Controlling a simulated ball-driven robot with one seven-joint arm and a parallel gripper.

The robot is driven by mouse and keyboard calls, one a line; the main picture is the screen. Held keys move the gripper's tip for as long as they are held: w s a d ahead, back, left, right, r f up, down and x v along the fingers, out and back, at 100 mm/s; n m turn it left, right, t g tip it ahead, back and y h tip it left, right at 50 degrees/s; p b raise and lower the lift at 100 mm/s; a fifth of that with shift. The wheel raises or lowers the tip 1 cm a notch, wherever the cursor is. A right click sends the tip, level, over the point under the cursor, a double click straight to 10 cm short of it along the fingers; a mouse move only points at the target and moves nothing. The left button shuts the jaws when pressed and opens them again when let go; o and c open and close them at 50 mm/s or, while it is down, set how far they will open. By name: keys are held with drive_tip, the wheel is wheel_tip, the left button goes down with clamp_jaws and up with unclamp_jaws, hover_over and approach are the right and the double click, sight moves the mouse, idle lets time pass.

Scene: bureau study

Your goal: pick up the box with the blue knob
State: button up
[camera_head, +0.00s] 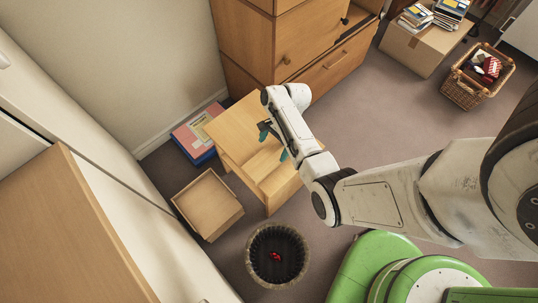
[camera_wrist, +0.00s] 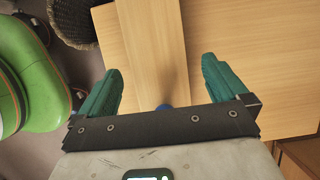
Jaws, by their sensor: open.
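My gripper (camera_head: 273,143) hangs over a low light-wood piece of furniture (camera_head: 232,132). In the wrist view my gripper (camera_wrist: 160,65) has its two teal fingers wide apart, with nothing held between them. A long, narrow light-wood box (camera_wrist: 145,40) runs between and past the fingers, above a broader wooden surface (camera_wrist: 240,35). A small blue knob (camera_wrist: 163,107) shows on it, close to the gripper's dark bar, which partly hides it. In the head view I cannot make out the knob; my arm and gripper cover that spot.
An open wooden box (camera_head: 208,203) and a dark round basket (camera_head: 277,256) with something red in it stand on the floor nearby. Pink and blue folders (camera_head: 195,135) lie by the wall. A wooden cabinet (camera_head: 300,50) stands behind. Carpet is free to the right.

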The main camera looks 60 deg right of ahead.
sight(270, 155)
drive_tip(key=shift+b+x, duration=0.65)
drive_tip(key=shift+x, duration=2.1)
drive_tip(key=shift+s, duration=0.2)
drive_tip(key=shift+r, duration=0.1)
drive_tip(key=c, duration=1.1)
drive_tip(key=shift+c, duration=0.2)
